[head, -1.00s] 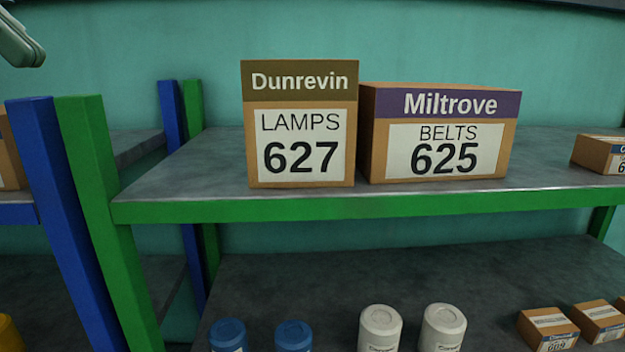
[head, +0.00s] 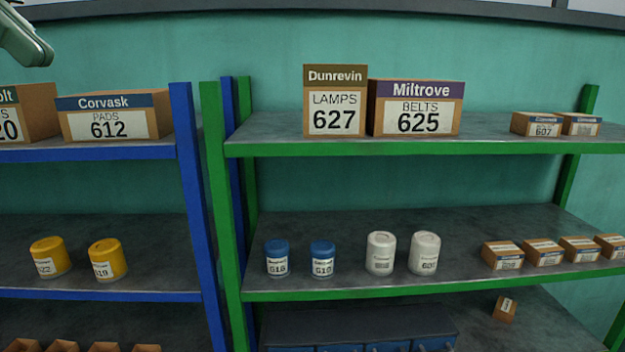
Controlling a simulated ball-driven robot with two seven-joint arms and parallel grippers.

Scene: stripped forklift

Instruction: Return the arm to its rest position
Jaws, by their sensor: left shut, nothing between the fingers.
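My right gripper is not in view.
A green-framed shelf (head: 400,149) holds the Dunrevin lamps box (head: 335,100), the Miltrove belts box (head: 418,106), blue and white canisters and several small boxes. A blue-framed shelf (head: 95,153) on the left holds the Corvask box (head: 112,115) and yellow canisters (head: 107,260).

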